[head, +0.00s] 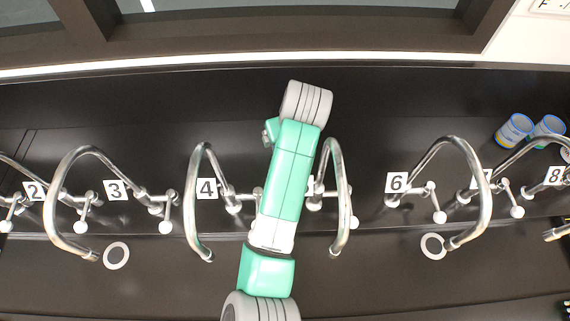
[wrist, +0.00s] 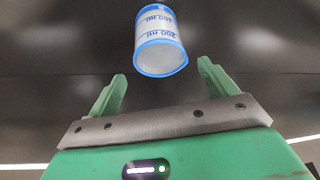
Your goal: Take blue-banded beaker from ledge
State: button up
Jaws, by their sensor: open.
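In the wrist view a clear beaker (wrist: 160,42) with a blue rim, a blue band and blue ml markings is just beyond my fingertips, roughly between them. My gripper (wrist: 162,76) is open with green fingers, and nothing is between them; the beaker looks apart from both. In the head view two beakers with blue markings, a left one (head: 514,130) and a right one (head: 547,128), stand at the far right on the dark ledge (head: 420,105). I cannot tell whether the wrist-view beaker is one of these. My gripper is not visible in the head view.
Curved metal taps stand in a row, including one by label 4 (head: 207,188) and one by label 6 (head: 397,182). My arm crosses the middle between taps and hides part of the wall. Round drains (head: 116,255) lie below the taps.

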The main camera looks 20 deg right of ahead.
jog(key=x, duration=0.3)
jog(key=shift+s+a+f, duration=0.15)
jog(key=shift+s+f, duration=0.05)
jog(key=x, duration=0.1)
jog(key=b+x, duration=0.1)
jog(key=x, duration=0.1)
jog(key=b+x, duration=0.1)
jog(key=shift+s+f, duration=0.15)
jog(key=shift+f, duration=0.45)
jog(key=c, duration=1)
